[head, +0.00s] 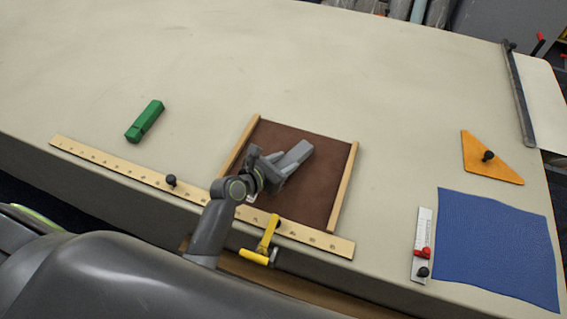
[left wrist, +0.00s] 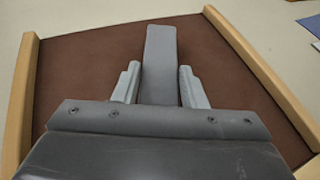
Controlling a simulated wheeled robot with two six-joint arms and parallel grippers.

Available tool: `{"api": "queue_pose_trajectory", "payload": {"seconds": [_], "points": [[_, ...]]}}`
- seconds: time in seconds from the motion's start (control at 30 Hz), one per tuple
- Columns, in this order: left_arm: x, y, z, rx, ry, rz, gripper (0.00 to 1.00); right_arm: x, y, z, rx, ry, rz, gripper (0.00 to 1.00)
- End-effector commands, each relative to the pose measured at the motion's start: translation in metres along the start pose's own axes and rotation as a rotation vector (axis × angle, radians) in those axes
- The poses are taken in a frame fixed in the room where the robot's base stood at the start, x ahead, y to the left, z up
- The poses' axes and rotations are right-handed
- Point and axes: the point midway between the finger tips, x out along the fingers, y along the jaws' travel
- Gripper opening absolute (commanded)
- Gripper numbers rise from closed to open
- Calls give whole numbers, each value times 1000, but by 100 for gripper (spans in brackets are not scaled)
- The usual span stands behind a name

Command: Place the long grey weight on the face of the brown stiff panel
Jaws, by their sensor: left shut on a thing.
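The brown stiff panel (head: 322,204) lies on the table between two light wooden side strips. It also fills much of the left wrist view (left wrist: 83,62). The long grey weight (head: 297,154) is over the panel's face, and its far end points away from me in the left wrist view (left wrist: 160,57). My left gripper (head: 280,165) is shut on the weight, with a finger on each side of it in the left wrist view (left wrist: 158,88). The near part of the weight is hidden by the gripper. I cannot tell whether the weight touches the panel. My right gripper is not in view.
A green block (head: 145,121) lies at left. A blue cloth (head: 495,245), a small scale (head: 421,240) and an orange triangle (head: 488,171) lie at right. The far table is clear.

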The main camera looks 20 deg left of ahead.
Motion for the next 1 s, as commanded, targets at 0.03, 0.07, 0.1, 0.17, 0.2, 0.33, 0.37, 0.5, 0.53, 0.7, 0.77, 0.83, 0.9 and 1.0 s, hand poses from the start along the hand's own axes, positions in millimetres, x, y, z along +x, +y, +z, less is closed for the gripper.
{"api": "queue_pose_trajectory", "payload": {"seconds": [0.03, 0.07, 0.1, 0.17, 0.2, 0.33, 0.37, 0.5, 0.53, 0.7, 0.77, 0.83, 0.9, 1.0], "points": [[1, 0, 0, 1, -6, 1, 0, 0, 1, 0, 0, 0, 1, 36], [1, 0, 0, 1, -7, 1, 0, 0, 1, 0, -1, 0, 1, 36], [1, 0, 0, 1, -7, 1, 0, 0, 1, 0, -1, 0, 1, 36], [1, 0, 0, 1, -8, 2, 0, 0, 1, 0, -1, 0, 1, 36], [1, 0, 1, 1, -8, 2, 0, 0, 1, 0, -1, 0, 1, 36], [1, 0, 0, 1, -7, 1, 0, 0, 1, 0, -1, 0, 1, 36], [2, 0, -1, 0, -7, 1, 0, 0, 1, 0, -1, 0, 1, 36], [2, 0, -5, 0, -1, 0, 50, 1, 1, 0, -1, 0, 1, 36], [2, 0, -5, 0, -1, 0, 54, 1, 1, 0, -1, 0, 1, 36], [2, 0, -4, 0, -1, 0, 60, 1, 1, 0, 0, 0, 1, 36], [2, 0, -4, 0, -1, 0, 60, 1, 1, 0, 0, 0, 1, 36], [2, 0, -4, 0, -1, 0, 60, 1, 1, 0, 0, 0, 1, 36], [1, 0, -2, 1, -1, 0, 60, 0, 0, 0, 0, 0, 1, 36], [-5, 1, -3, 2, -1, 1, 60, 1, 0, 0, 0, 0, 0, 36]]}}
